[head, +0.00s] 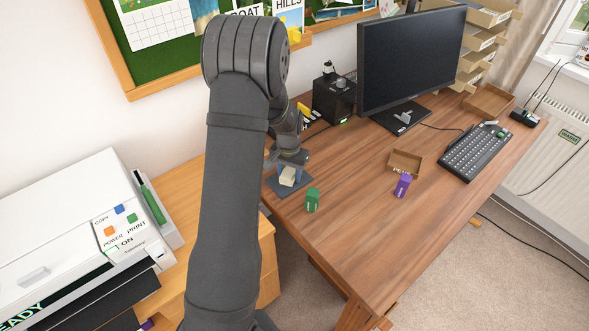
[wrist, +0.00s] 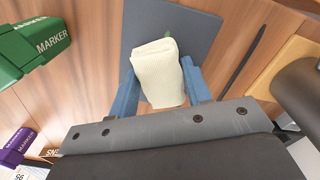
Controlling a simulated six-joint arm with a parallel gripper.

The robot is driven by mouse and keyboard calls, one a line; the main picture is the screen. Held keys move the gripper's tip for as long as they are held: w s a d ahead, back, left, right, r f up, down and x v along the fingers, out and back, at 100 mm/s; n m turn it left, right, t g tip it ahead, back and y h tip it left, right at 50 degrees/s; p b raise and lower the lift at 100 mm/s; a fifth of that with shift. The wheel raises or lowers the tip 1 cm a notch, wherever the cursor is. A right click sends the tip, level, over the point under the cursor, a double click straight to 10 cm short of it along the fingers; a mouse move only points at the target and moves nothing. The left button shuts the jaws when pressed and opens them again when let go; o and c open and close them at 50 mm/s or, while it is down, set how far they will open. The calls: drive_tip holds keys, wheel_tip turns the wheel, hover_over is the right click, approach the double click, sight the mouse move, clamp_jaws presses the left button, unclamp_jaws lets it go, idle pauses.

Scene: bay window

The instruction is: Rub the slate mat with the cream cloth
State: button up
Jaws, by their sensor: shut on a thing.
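The cream cloth (wrist: 158,75) is a folded, ribbed block held between the two blue fingers of my gripper (wrist: 160,88) in the wrist view. In the head view the cloth (head: 287,177) shows small and pale below my gripper (head: 288,170). The slate mat (wrist: 195,28) is a flat dark grey square lying under and beyond the cloth. In the head view the mat (head: 300,184) lies near the left edge of the desk, partly hidden by my arm. The cloth is over the mat; I cannot tell if it touches it.
A purple marker box (head: 403,186) and an open cardboard tray (head: 406,162) are farther right. A black box-shaped device (head: 334,98), monitor (head: 410,60) and keyboard (head: 475,151) stand behind. The desk's front middle is clear.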

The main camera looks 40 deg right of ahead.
sight(279, 185)
drive_tip(key=a, duration=0.2)
drive_tip(key=shift+a, duration=0.3)
drive_tip(key=shift+a+f, duration=0.1)
drive_tip(key=shift+a, duration=0.65)
wheel_tip(279, 185, up, 8)
drive_tip(key=shift+w, duration=0.1)
drive_tip(key=w+a+r+n, duration=0.2)
drive_tip(key=w+a+n, duration=0.1)
drive_tip(key=w+a, duration=0.55)
drive_tip(key=w+a+r+n, duration=0.2)
drive_tip(key=w+a+r, duration=0.1)
drive_tip(key=w+a, duration=0.5)
drive_tip(key=w+a+r+n, duration=0.1)
drive_tip(key=a, duration=0.6)
drive_tip(key=w+a+r+n, duration=0.1)
drive_tip(key=a, duration=0.6)
drive_tip(key=w+a+r+n, duration=0.1)
drive_tip(key=a+n, duration=0.1)
drive_tip(key=a, duration=0.5)
drive_tip(key=shift+w+r, duration=0.35)
drive_tip(key=shift+w, duration=0.05)
drive_tip(key=shift+d, duration=0.15)
